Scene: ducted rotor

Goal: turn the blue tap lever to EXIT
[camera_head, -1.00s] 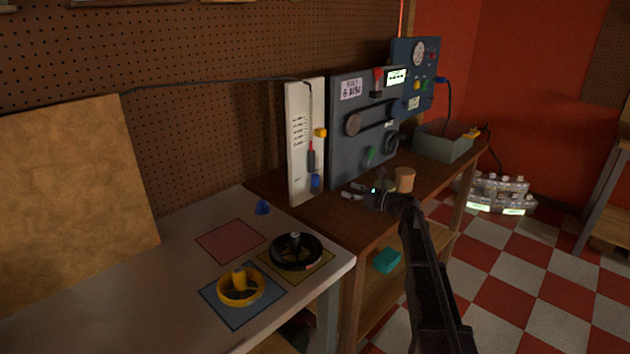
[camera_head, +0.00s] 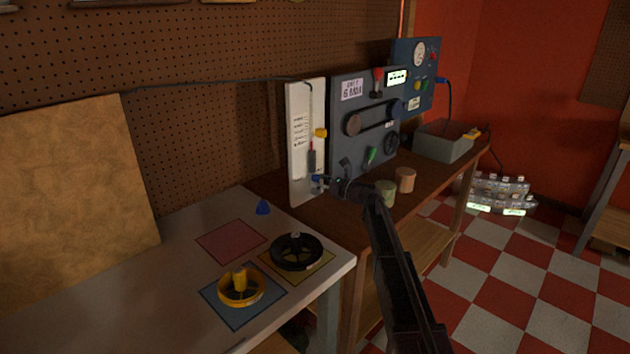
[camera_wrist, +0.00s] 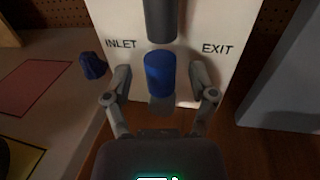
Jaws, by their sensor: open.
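The blue tap lever (camera_wrist: 159,72) is on the lower part of the white panel (camera_wrist: 205,22), between the printed words INLET on the left and EXIT on the right. It points straight down, towards neither word. My gripper (camera_wrist: 160,97) is open, with one finger on each side of the lever. A gap shows between each finger and the lever.
The dark blue-grey panel (camera_head: 350,130) stands close to the right. A green cup (camera_head: 385,193) and a tan cup (camera_head: 405,180) stand on the brown bench. A blue cone-like piece (camera_head: 263,208) and two ring-shaped rotor parts are on the pale table to the left.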

